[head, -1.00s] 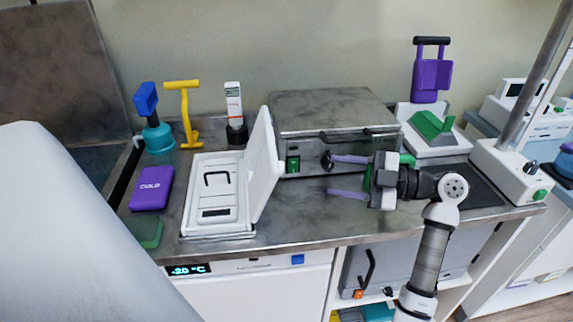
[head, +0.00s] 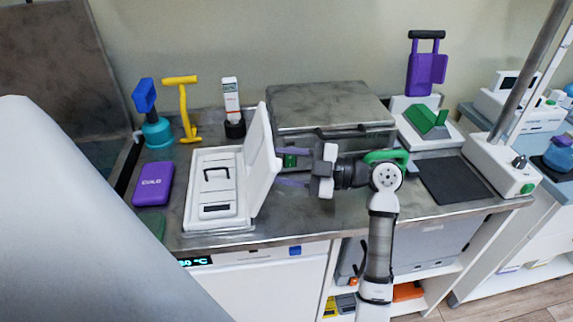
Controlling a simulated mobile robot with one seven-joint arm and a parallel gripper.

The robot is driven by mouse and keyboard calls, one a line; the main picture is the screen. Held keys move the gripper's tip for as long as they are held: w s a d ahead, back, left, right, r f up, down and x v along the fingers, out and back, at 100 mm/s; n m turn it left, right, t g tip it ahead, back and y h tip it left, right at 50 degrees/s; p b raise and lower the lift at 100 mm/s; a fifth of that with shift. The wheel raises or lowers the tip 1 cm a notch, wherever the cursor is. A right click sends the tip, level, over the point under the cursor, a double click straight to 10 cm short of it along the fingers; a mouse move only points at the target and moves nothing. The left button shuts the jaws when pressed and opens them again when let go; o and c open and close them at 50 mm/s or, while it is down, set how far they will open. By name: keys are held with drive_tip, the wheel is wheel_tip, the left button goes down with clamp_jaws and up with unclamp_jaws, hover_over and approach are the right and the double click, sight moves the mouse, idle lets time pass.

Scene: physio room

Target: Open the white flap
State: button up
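A white flap (head: 261,157) stands raised along the right side of an open white box (head: 190,222) on the steel counter, leaning a little to the right. Inside the box is a white panel (head: 214,196) with a black handle (head: 216,174). My gripper (head: 280,166) is just to the right of the flap, its two purple fingers spread apart and pointing left at it. Nothing shows between the fingers. Whether a fingertip touches the flap I cannot tell.
A steel-topped unit (head: 330,105) stands close behind my gripper. A purple COLD pack (head: 153,184) lies left of the box. A yellow handled tool (head: 184,105) and a blue-and-teal item (head: 157,133) stand behind. The counter (head: 330,215) in front is clear.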

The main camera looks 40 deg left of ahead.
sight(275, 156)
clamp_jaws()
drive_tip(key=shift+s+a+r+n+t+h+b, duration=0.6)
drive_tip(key=shift+s+a+r+t+h+b, duration=0.3)
drive_tip(key=shift+s+r+h+b, duration=0.35)
drive_tip(key=shift+s+a+r+t+h, duration=0.3)
drive_tip(key=shift+a+t+h, duration=0.15)
drive_tip(key=shift+t+h, duration=0.1)
drive_tip(key=shift+f, duration=0.1)
drive_tip(key=shift+o, duration=0.6)
unclamp_jaws()
drive_tip(key=b+v, duration=0.2)
drive_tip(key=v, duration=1.2)
drive_tip(key=shift+b, duration=0.3)
drive_tip(key=shift+a+f, duration=0.1)
